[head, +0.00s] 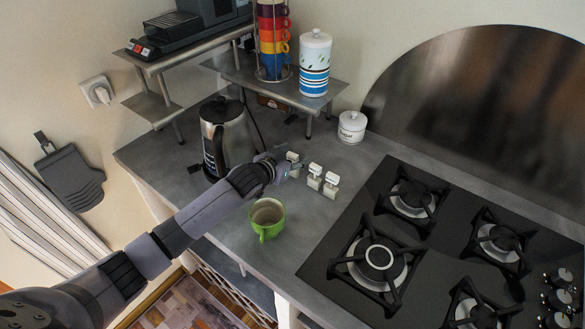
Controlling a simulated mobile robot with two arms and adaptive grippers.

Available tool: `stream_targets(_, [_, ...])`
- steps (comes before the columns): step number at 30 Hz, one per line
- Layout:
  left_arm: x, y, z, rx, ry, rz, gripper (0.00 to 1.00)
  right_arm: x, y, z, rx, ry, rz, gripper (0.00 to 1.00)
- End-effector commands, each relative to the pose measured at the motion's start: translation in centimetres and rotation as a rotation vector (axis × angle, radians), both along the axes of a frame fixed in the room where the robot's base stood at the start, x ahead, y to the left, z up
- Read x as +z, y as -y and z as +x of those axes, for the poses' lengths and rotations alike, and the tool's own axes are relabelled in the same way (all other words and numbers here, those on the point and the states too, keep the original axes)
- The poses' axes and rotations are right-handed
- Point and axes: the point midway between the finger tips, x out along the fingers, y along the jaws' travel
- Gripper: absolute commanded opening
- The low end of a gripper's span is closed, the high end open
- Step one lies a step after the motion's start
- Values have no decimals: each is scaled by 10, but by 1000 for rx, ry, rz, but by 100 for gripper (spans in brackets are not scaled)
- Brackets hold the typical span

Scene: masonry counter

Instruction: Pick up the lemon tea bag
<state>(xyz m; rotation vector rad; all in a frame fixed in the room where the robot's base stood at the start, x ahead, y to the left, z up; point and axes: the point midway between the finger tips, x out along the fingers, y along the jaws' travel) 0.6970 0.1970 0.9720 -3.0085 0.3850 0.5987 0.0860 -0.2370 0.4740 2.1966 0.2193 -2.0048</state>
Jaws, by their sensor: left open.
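Three small white tea bags stand in a slanting row on the grey counter: one at the left (292,158), one in the middle (314,180) and one at the right (330,187). Their labels are too small to read, so I cannot tell which is lemon. My left gripper (284,168) reaches in over the counter and is open, right beside the left tea bag. It covers part of that bag's surroundings, and I cannot tell whether it touches the bag. My right gripper is out of view.
A green cup (268,232) stands below my left forearm, near the counter's front edge. A steel kettle (232,140) is close on the left of the gripper. A white sugar jar (352,127) stands behind the bags. The black gas hob (328,250) lies to the right.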

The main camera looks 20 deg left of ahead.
Motion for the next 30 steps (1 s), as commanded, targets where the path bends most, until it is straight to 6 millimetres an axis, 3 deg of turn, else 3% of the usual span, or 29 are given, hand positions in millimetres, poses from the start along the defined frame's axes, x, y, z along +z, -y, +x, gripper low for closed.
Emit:
stream_targets(3, [0, 0, 0, 0, 0, 0, 51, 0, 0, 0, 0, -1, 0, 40])
stream_targets(21, [0, 0, 0, 0, 0, 0, 12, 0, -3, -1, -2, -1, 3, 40])
stream_targets(30, [3, 0, 0, 1, 1, 0, 12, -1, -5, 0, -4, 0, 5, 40])
